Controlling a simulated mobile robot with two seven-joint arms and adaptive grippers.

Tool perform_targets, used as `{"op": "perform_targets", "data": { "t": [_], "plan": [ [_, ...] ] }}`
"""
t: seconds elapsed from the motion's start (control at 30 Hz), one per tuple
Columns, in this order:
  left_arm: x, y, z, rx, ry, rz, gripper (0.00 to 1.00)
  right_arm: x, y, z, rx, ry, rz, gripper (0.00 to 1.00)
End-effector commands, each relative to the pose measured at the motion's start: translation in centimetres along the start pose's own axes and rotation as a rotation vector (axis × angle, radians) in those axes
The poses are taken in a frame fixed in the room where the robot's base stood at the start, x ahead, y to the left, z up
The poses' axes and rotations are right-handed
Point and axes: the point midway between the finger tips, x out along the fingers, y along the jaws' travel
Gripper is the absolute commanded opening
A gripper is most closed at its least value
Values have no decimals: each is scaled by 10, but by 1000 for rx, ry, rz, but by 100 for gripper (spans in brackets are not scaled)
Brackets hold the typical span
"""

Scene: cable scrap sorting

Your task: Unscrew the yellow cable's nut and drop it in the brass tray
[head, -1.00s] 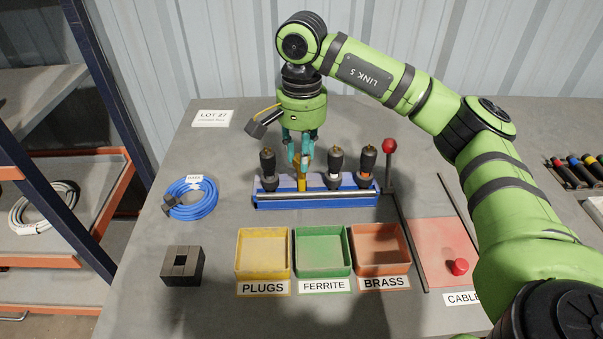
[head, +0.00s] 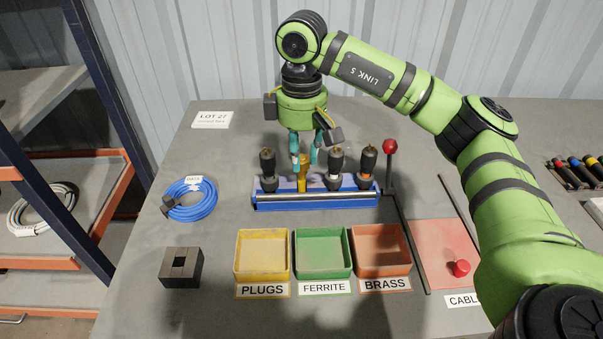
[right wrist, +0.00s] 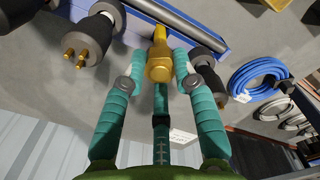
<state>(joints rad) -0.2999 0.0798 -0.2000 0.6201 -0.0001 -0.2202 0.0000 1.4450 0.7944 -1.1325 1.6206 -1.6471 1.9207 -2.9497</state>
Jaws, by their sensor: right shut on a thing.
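The yellow cable's end (head: 302,184) stands upright in the blue rack (head: 340,202), between dark cable plugs. In the right wrist view its brass-coloured nut (right wrist: 159,68) sits at the top of the yellow piece, between my fingertips. My right gripper (head: 303,168) points straight down over it and is shut on the nut; it also shows in the right wrist view (right wrist: 159,80). Whether the thread is loose cannot be seen. The brass tray (head: 380,262), orange-brown and empty, stands in front of the rack at the right of the tray row. My left gripper is out of view.
The plugs tray (head: 262,257) and ferrite tray (head: 322,257) stand left of the brass tray. Dark plugs (head: 336,163) rise close beside my fingers. A red-knobbed lever (head: 390,147) stands at the rack's right end. A blue coil (head: 190,199) and dark block (head: 181,267) lie left.

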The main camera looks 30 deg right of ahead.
Motion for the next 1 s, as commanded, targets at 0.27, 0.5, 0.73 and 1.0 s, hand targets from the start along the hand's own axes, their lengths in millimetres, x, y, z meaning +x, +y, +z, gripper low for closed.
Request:
{"op": "perform_targets", "data": {
  "t": [0.27, 0.5, 0.73, 1.0],
  "plan": [
    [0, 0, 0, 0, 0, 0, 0, 2, -1, 1, -4, -5, -3, 57],
    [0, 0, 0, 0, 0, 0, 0, 1, 0, 0, -2, -3, -1, 57],
    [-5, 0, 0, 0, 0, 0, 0, -6, 0, 0, -1, -1, 0, 57],
    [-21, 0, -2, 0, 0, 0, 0, -27, 0, 0, -1, -1, 0, 57]
  ]
}}
